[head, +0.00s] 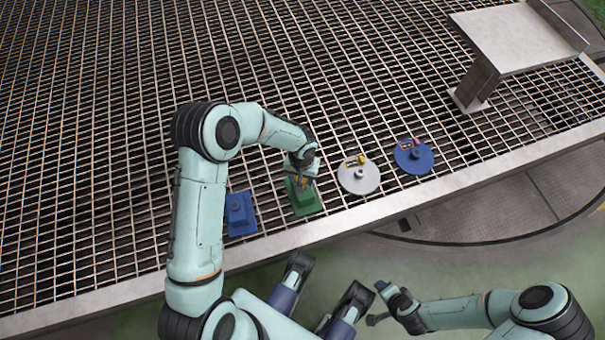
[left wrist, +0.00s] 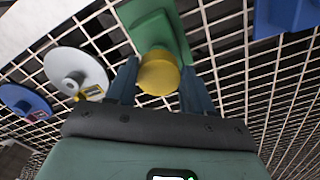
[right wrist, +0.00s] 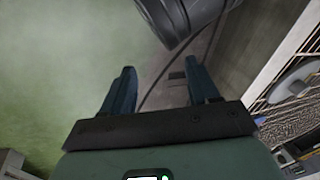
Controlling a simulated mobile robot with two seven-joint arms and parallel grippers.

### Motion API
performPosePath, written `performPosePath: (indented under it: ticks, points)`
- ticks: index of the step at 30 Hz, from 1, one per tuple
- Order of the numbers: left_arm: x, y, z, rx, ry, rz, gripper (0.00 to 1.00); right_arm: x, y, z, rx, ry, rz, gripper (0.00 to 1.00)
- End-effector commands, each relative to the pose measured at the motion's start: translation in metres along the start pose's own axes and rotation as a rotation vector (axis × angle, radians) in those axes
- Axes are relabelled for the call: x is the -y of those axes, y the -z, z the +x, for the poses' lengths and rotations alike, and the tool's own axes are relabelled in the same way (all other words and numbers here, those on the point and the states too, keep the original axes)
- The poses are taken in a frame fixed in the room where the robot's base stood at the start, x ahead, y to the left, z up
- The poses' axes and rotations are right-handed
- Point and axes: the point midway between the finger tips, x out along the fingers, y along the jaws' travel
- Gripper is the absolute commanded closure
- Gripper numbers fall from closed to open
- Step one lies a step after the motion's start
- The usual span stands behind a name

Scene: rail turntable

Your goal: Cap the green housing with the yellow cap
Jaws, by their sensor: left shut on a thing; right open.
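The green housing (head: 307,203) sits on the metal grating near its front edge. It also shows at the top of the left wrist view (left wrist: 153,28). The yellow cap (left wrist: 159,74) is between the fingers of my left gripper (left wrist: 160,88), which is shut on it. In the head view my left gripper (head: 303,181) is over the green housing and partly hides it. The cap overlaps the housing in the left wrist view; whether they touch I cannot tell. My right gripper (head: 377,304) is open and empty, off the grating's front edge; its fingers show in the right wrist view (right wrist: 160,88).
A blue housing (head: 240,214) stands left of the green one. A white disc (head: 352,184) and a blue disc (head: 420,163), each with small parts on top, lie to the right. A grey raised stand (head: 520,38) is at the back right. The grating behind is clear.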

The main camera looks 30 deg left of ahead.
Motion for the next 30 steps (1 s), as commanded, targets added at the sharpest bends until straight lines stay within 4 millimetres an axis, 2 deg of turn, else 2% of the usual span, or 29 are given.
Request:
performPosePath:
  ticks: [7,21,30]
  points:
    - [0.000,0.000,0.019,0.001,0.000,0.000,0.73,-0.007,0.011,0.015,-0.033,-0.009,0.006,0.40]
    - [0.000,0.000,0.037,0.001,0.000,0.000,0.73,-0.029,-0.018,0.031,0.059,-0.047,0.029,0.40]
    - [0.000,0.000,0.041,0.000,0.000,0.000,0.73,-0.034,-0.025,0.035,0.081,-0.057,0.035,0.40]
